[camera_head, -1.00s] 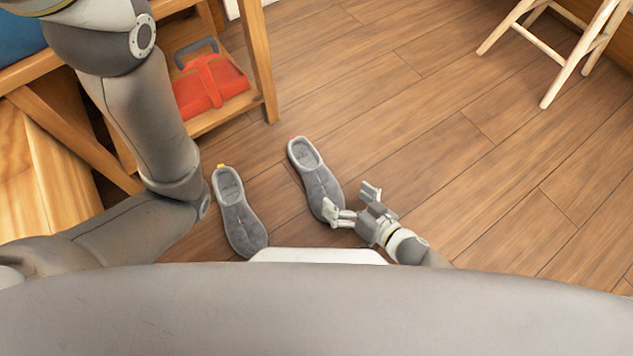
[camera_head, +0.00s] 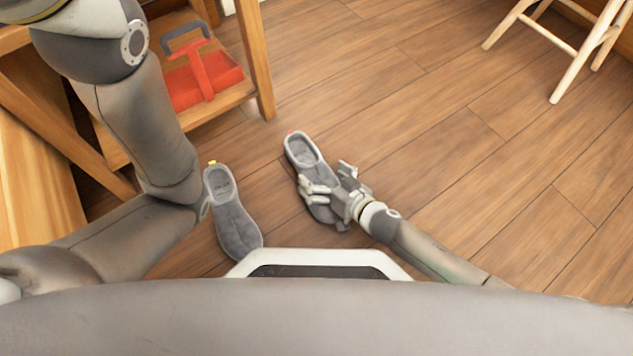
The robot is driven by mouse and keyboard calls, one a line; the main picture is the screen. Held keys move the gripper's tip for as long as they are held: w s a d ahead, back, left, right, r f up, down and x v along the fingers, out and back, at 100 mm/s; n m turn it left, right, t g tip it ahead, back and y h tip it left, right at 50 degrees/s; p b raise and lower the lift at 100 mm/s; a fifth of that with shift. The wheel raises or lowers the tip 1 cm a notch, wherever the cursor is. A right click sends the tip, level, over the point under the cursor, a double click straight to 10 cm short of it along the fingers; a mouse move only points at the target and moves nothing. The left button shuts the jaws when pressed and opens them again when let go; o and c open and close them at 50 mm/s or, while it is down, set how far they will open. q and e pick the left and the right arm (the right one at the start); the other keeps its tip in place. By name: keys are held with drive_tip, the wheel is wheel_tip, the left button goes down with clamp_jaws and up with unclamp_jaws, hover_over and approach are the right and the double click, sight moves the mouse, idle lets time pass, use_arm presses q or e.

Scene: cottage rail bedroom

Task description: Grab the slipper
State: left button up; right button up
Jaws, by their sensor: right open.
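Two grey slippers lie on the wooden floor in the head view. The right slipper (camera_head: 303,152) has a red tab at its far end, its opening facing up. The left slipper (camera_head: 233,215) has a yellow tab and lies beside my left arm. The gripper hides part of the slipper's front half. I cannot tell whether the fingers touch it. My left arm comes in from the left, but its gripper is not visible.
A wooden shelf unit (camera_head: 262,78) stands at the upper left with a red dustpan-like item (camera_head: 220,76) on its low shelf. A wooden stool or chair (camera_head: 548,35) stands at the upper right. The floor (camera_head: 430,120) between is clear.

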drive_tip(key=shift+w, duration=0.1)
drive_tip(key=c, duration=0.9)
drive_tip(key=shift+c, duration=0.2)
